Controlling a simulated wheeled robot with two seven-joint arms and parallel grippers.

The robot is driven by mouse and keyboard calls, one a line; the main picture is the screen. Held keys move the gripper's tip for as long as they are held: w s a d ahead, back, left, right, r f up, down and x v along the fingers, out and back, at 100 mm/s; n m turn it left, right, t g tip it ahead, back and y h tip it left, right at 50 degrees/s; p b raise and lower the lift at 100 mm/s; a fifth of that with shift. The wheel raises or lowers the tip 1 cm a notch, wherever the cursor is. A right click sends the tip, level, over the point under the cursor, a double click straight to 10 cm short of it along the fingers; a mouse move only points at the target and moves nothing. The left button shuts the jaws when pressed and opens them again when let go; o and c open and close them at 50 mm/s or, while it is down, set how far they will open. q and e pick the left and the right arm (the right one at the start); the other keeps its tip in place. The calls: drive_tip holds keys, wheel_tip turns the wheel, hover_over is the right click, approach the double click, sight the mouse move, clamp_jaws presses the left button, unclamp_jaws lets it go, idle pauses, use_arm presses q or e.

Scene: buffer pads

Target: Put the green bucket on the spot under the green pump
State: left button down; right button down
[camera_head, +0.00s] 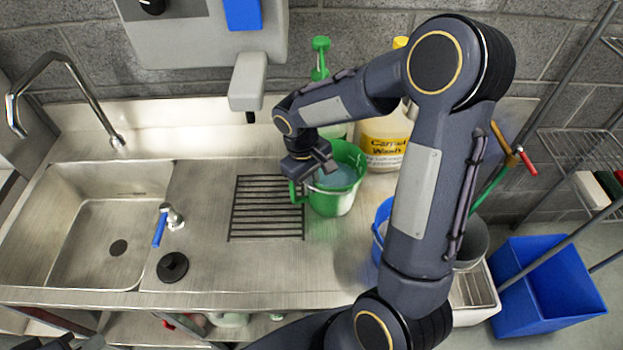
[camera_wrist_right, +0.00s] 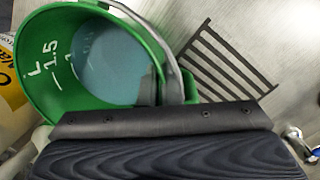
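The green bucket (camera_head: 345,202) stands upright in front of the bottles, just right of a black-lined grid, with pale blue liquid inside. In the right wrist view the bucket (camera_wrist_right: 75,60) shows its open mouth, "1.5" marks and a grey bail. The green pump (camera_head: 320,58) tops a bottle behind the bucket, partly hidden by my arm. My right gripper (camera_head: 314,170) is at the bucket's left rim, by its green side handle. Its grip is hidden in both views. Part of my left gripper (camera_head: 78,344) shows at the bottom left edge, mostly cut off.
A grey wall dispenser (camera_head: 248,82) overhangs the counter's back. A yellow-labelled jug (camera_head: 385,143) stands behind the bucket, and a blue bucket (camera_head: 380,228) is to its right. The sink (camera_head: 65,240) is at left.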

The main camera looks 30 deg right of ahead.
drive_tip(key=shift+r, duration=0.15)
drive_tip(key=c, duration=1.6)
unclamp_jaws()
drive_tip(key=shift+c, duration=0.2)
drive_tip(key=shift+f, duration=0.2)
drive_tip(key=shift+r, duration=0.1)
